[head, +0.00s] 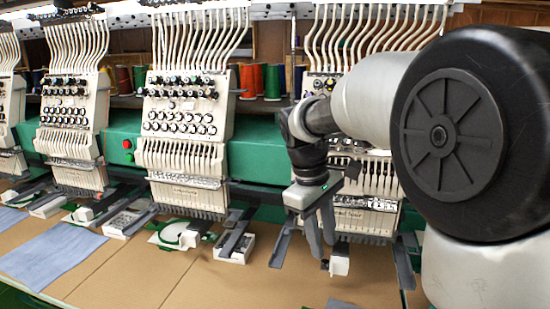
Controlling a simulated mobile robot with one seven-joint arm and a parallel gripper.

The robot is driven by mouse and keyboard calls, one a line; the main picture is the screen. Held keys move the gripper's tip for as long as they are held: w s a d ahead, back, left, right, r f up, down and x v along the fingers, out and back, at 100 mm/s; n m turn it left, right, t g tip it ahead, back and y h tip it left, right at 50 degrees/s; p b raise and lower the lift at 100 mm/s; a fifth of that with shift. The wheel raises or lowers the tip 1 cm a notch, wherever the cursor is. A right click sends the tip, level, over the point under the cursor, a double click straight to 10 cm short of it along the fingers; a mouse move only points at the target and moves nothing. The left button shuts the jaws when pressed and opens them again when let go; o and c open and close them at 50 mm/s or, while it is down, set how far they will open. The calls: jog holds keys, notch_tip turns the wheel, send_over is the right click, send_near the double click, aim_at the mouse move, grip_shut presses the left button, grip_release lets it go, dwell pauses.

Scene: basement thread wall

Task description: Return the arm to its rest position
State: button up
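My gripper (321,245) hangs pointing down at the end of my bent arm, in front of the right-hand embroidery machine head (368,205). Its narrow grey fingers show close together, seen at an angle, and I cannot tell how far apart they are. I see no object held between them. The fingertips are close in the picture to a small white machine part (339,262), and I cannot tell whether they touch it. My arm reaches in from the right side and hides part of that machine head.
Several embroidery heads, such as the middle one (184,145), line a green beam (258,157). Dark arms with white bases (237,247) jut out below. The tan table (225,285) is mostly bare in front, with blue-grey cloth (52,254) at left. Thread spools (272,82) stand behind.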

jog(key=s+d+r+m+t+p, duration=0.1)
jog(key=s+r+m, duration=0.1)
jog(key=s, duration=0.4)
jog(key=s+d+r+m+t+y+p, duration=0.1)
jog(key=s+r+m+t+p, duration=0.1)
jog(key=s, duration=0.4)
jog(key=s+d+r+m+t+y+p, duration=0.1)
jog(key=s+r+m+t+p, duration=0.1)
jog(key=s+r+m, duration=0.2)
jog(key=shift+s+d+r+m, duration=0.25)
jog(key=shift+s+m, duration=0.25)
jog(key=shift+s, duration=1)
